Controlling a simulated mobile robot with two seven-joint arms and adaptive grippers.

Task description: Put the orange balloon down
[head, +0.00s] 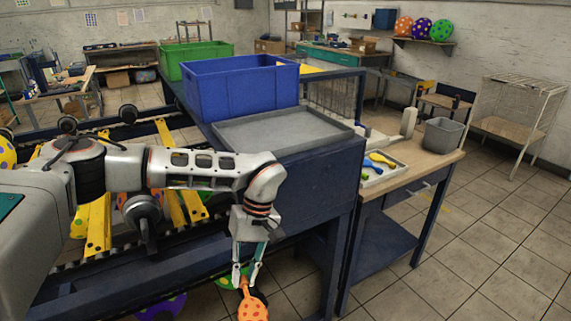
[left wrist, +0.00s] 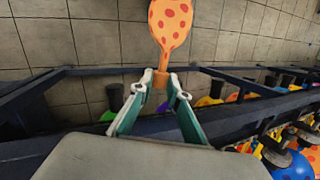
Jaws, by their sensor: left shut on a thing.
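The orange balloon with red dots (head: 253,307) hangs from my left gripper (head: 246,276) at the bottom of the head view, beyond the edge of the dark blue conveyor frame. In the left wrist view the balloon (left wrist: 171,25) reaches up to the top edge, with its neck between the fingertips of my left gripper (left wrist: 160,80). The gripper is shut on that neck. Tiled floor shows behind the balloon. My right gripper is not in view.
A blue crate (head: 240,90) and a green crate (head: 195,59) stand behind my arm, with a grey tray (head: 283,131) in front. A wooden table (head: 415,162) carries a small tray of uninflated balloons (head: 379,168) and a grey bin (head: 442,137).

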